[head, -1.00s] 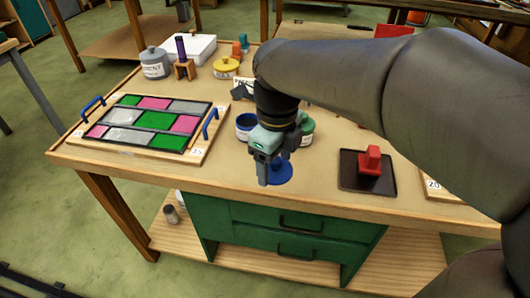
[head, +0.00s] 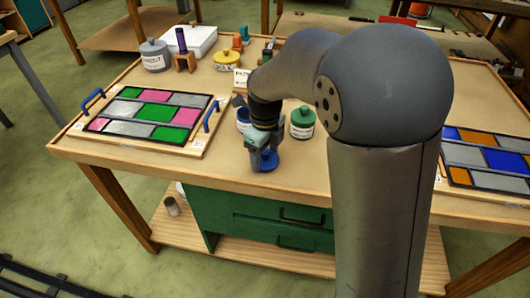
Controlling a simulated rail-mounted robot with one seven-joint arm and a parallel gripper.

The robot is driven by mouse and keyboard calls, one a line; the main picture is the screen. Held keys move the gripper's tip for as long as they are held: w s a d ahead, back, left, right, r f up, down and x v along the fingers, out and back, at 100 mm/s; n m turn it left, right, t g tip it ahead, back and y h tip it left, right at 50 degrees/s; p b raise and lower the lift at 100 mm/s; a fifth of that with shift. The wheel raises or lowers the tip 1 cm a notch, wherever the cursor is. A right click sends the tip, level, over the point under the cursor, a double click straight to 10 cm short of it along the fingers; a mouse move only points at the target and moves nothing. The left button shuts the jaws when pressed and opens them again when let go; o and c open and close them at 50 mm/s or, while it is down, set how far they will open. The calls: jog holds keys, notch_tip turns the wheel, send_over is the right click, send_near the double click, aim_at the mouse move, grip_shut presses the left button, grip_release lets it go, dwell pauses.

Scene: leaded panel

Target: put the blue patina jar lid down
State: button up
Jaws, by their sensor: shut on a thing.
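The blue patina jar lid (head: 266,163) is a round blue disc at my gripper's fingertips, near the front edge of the table. My gripper (head: 263,157) points down and is shut on the lid. Whether the lid touches the tabletop cannot be told. A blue jar (head: 242,121), likely the patina jar, stands just behind and left of my gripper, partly hidden by it.
A green-lidded jar (head: 302,123) stands right of my gripper. A leaded panel (head: 152,116) on a board with blue handles lies left, and another panel (head: 487,157) right. Bare tabletop (head: 224,172) lies left of the lid. A yellow-lidded wax jar (head: 226,60) stands behind.

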jog(key=shift+f, duration=0.1)
jog(key=shift+f, duration=0.15)
jog(key=o, duration=1)
jog(key=shift+c, duration=0.2)
notch_tip(320, 180, up, 12)
jog(key=r, duration=0.1)
jog(key=s+d+f+n, duration=0.5)
jog(key=s+d+n, duration=0.1)
jog(key=s+n, duration=0.5)
jog(key=s+d+f+n, duration=0.4)
jog(key=s+d+n, duration=0.3)
jog(key=s+n, duration=0.4)
jog(key=n, duration=0.3)
jog(key=shift+d+f+p, duration=0.15)
jog(key=shift+f+p, duration=0.25)
